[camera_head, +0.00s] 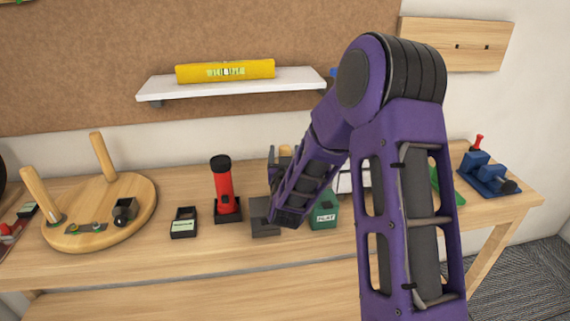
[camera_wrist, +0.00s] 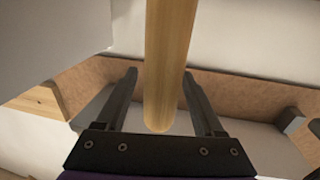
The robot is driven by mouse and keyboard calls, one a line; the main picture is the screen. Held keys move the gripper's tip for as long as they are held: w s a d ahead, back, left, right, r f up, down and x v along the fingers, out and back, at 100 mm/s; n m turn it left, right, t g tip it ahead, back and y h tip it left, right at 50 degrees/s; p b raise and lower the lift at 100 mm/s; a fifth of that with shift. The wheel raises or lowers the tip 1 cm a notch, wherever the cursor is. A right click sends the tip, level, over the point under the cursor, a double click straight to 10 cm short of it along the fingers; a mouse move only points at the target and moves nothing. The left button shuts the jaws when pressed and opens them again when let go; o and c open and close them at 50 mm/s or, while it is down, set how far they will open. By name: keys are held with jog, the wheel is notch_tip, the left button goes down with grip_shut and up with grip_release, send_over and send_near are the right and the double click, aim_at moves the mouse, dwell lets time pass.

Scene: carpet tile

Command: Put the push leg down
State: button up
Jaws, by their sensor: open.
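A round wooden rod (camera_wrist: 170,60), which I take to be the push leg, shows in the wrist view. It runs down from the top edge, and its rounded end lies close to my gripper's palm. My gripper (camera_wrist: 160,73) is open, with one dark finger on each side of the rod. A narrow gap shows on the left; contact on the right is unclear. In the head view my arm hides the gripper's tips. A small piece of pale wood (camera_head: 285,152) shows behind my forearm; I cannot tell if it is the same rod.
A round wooden board (camera_head: 80,225) with two upright pegs stands on the bench at left. A red cylinder (camera_head: 222,180), a black-framed label box (camera_head: 183,222), a green box (camera_head: 323,216) and a blue fixture (camera_head: 488,175) also stand there. The bench front is clear.

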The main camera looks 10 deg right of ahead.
jog(key=s+a, duration=0.2)
jog(key=s, duration=0.9)
jog(key=shift+s+b, duration=0.3)
